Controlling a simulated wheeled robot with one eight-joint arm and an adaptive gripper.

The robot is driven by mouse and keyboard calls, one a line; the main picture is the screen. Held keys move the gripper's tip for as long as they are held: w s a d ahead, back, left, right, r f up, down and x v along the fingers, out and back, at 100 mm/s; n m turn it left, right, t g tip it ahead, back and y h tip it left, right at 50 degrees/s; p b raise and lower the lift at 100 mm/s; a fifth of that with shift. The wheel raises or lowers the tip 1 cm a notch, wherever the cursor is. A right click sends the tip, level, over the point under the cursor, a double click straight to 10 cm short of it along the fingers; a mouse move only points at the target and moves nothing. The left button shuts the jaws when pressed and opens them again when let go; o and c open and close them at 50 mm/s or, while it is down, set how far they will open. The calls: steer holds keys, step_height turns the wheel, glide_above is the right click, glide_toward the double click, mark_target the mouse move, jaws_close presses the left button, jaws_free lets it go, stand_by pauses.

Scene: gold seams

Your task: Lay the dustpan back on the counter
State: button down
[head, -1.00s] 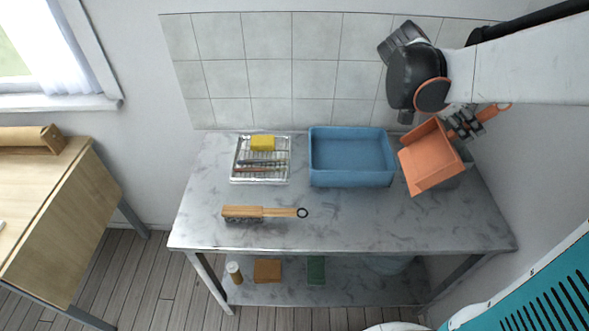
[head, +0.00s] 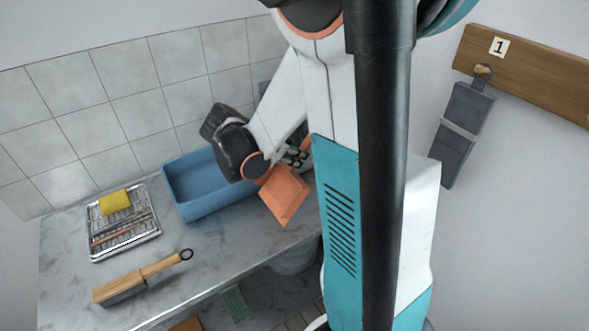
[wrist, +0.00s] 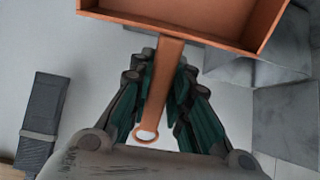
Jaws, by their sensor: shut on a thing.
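An orange dustpan (head: 285,194) hangs in my gripper (head: 294,160) at the right end of the counter (head: 215,255), right of the blue tub. In the wrist view the fingers of my gripper (wrist: 158,100) are shut on the handle of the dustpan (wrist: 185,10). The handle's ring end points back toward my wrist and the pan reaches away from it. The pan appears to be above the counter; the gap beneath it cannot be told. My arm and column hide the counter's right end in the head view.
A blue tub (head: 192,213) stands left of the dustpan. A rack (head: 148,243) with a yellow sponge (head: 115,202) and a wooden-handled brush (head: 124,288) lie further left. A grey holder (head: 464,125) hangs from a wooden rail (head: 530,75). The counter's front middle is bare.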

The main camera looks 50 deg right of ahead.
steer(key=shift+f+b, duration=0.8)
steer(key=shift+f, duration=1.3)
